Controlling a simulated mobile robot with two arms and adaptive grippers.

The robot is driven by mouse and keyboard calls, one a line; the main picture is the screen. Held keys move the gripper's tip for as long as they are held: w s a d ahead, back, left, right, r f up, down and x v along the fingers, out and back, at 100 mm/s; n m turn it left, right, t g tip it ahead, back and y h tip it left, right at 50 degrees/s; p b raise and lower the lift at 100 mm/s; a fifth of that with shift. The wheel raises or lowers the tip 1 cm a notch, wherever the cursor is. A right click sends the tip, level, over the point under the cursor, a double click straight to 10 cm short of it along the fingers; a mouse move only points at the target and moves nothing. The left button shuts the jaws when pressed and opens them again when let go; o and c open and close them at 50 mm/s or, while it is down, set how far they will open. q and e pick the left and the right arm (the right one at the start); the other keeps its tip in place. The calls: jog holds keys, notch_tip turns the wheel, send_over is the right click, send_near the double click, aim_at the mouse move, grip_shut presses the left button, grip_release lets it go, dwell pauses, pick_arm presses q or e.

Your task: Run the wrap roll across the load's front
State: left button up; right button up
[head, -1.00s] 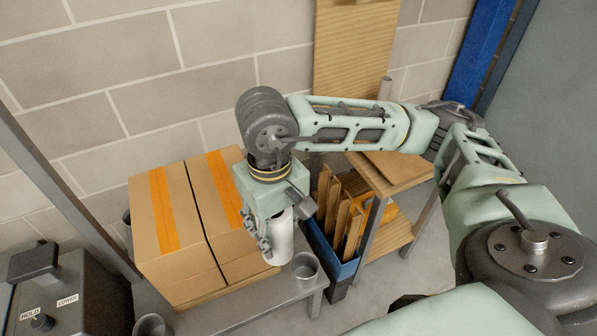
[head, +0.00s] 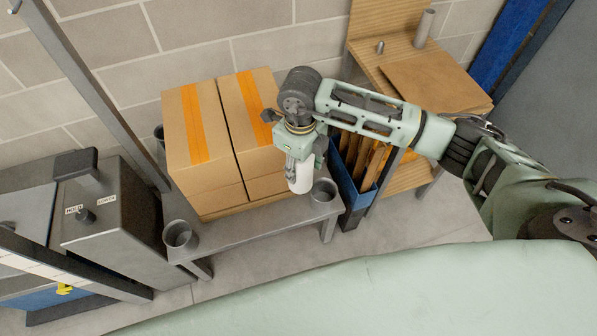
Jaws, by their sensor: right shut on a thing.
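The load is two brown cartons with orange tape, a left carton (head: 205,145) and a right carton (head: 250,125), side by side on a low grey bench (head: 262,217). My right gripper (head: 298,163) is shut on a white wrap roll (head: 301,182). It holds the roll roughly upright by the load's front right corner. Whether the roll touches the carton cannot be told. No film stretched over the load's front is visible. My left gripper is not in view.
Grey cups stand at the bench's front right (head: 324,191) and front left (head: 179,236). A blue bin (head: 355,197) with cardboard pieces stands right of the bench, beside a wooden stand (head: 440,80). A control box (head: 105,215) and grey post (head: 95,95) are left.

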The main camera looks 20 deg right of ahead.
jog(key=w+f+m+b, duration=0.3)
jog(key=w+f+m, duration=0.1)
jog(key=w+m, duration=0.2)
jog(key=shift+w+a+f+m, duration=0.2)
jog(key=shift+f+m, duration=0.15)
jog(key=shift+m, duration=0.15)
dwell(0.4)
jog(key=shift+w+b, duration=0.95)
jog(key=shift+b, duration=0.1)
dwell(0.5)
jog(key=shift+a, duration=0.1)
jog(key=shift+w+a+r+b, duration=0.1)
jog(key=shift+a+b, duration=0.5)
jog(key=shift+a, duration=2.25)
jog(key=shift+a+b, duration=0.3)
jog(key=shift+a, duration=1.15)
